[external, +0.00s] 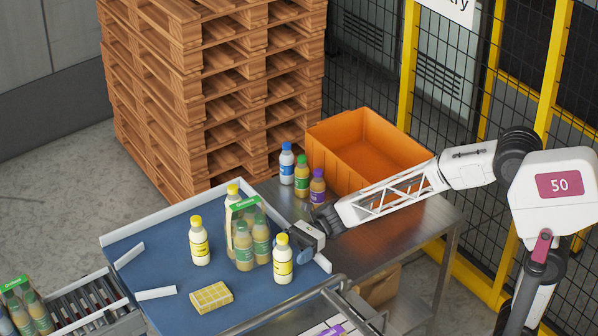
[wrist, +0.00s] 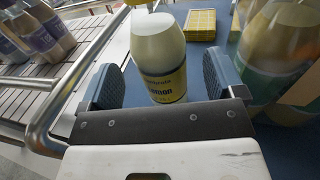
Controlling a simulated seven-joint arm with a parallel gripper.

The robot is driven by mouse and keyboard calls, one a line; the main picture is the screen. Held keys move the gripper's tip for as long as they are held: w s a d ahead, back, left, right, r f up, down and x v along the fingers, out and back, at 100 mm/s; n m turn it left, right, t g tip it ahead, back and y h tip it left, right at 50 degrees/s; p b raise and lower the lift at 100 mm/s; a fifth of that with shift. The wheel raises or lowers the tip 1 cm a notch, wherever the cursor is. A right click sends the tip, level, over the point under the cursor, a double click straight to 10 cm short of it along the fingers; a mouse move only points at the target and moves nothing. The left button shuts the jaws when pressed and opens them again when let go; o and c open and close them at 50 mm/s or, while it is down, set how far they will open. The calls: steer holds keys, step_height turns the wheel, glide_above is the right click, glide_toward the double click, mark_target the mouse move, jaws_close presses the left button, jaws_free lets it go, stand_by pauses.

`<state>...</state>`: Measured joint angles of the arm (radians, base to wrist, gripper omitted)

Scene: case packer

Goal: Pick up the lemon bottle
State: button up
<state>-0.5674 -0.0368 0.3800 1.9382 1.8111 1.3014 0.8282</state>
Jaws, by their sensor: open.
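A lemon bottle (external: 282,260) with a yellow cap, pale body and yellow label stands upright on the blue surface, near its right edge. My gripper (external: 303,244) is right beside it. In the wrist view the bottle (wrist: 158,60) stands between the two open fingers of my gripper (wrist: 162,80), with a visible gap on the left side. Two more yellow-capped bottles stand on the blue surface, one at the left (external: 199,242) and one at the back (external: 233,195), partly hidden by a green-topped multipack (external: 245,240).
A yellow box (external: 211,297) lies at the front of the blue surface. Three bottles, blue-capped (external: 287,165), green-capped (external: 301,178) and purple-capped (external: 317,188), stand beside an orange crate (external: 333,160). A metal rail (wrist: 62,95) runs close to my left finger in the wrist view.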

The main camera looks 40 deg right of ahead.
mark_target(281, 238)
steer(key=shift+x, duration=2)
steer(key=c, duration=1.2)
steer(key=shift+r, duration=0.2)
steer(key=shift+r, duration=4.85)
